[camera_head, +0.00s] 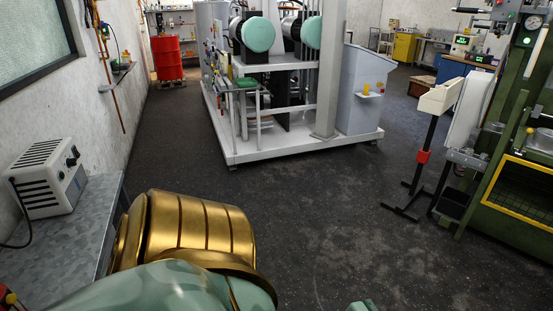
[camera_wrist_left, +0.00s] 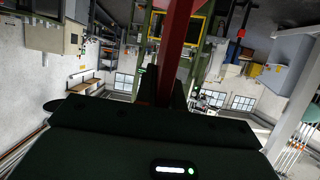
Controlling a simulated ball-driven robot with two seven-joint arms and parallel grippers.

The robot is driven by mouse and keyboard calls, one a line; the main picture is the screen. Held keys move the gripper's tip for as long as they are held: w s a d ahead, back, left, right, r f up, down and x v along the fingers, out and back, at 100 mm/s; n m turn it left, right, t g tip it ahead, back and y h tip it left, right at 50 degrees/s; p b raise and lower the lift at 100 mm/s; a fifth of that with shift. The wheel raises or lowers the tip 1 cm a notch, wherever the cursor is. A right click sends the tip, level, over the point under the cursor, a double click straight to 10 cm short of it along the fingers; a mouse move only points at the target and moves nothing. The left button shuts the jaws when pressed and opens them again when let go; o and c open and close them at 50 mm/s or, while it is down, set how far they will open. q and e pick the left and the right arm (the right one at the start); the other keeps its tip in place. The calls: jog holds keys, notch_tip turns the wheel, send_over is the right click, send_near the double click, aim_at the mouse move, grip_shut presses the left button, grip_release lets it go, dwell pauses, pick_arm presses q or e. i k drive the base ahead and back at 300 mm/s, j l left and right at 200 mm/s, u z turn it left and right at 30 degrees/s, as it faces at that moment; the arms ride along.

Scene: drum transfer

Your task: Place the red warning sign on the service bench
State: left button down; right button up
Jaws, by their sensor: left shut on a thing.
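In the left wrist view, my left gripper (camera_wrist_left: 163,92) is shut on a red piece (camera_wrist_left: 177,48), which I take to be the red warning sign. Only a narrow red strip of it shows, rising from the dark jaws to the top edge; its face and markings are not visible. A grey metal bench (camera_head: 62,262), perhaps the service bench, stands against the left wall in the head view. My gold and green left arm covers part of its right side, and the left gripper is out of the head view. My right gripper is in neither view.
A white vented device (camera_head: 42,178) with a black cable stands on the grey bench. A red drum (camera_head: 167,58) stands at the back left. A white machine platform (camera_head: 250,152) fills the middle distance. A green machine (camera_head: 510,190) stands right.

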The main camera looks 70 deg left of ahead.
aim_at(51, 258)
jog(key=j+u, duration=0.15)
jog(key=u, duration=0.3)
jog(key=i+j+u, duration=0.15)
jog(key=u, duration=0.3)
jog(key=i+j+u, duration=0.1)
jog(key=u, duration=0.35)
jog(key=i+u, duration=0.15)
jog(key=u, duration=0.3)
jog(key=i+u, duration=0.15)
jog(key=u, duration=0.3)
jog(key=i+u, duration=0.1)
jog(key=u, duration=0.35)
jog(key=i+u, duration=0.8)
jog(key=i+l+u, duration=0.25)
jog(key=u, duration=0.15)
jog(key=i+l+u, duration=0.4)
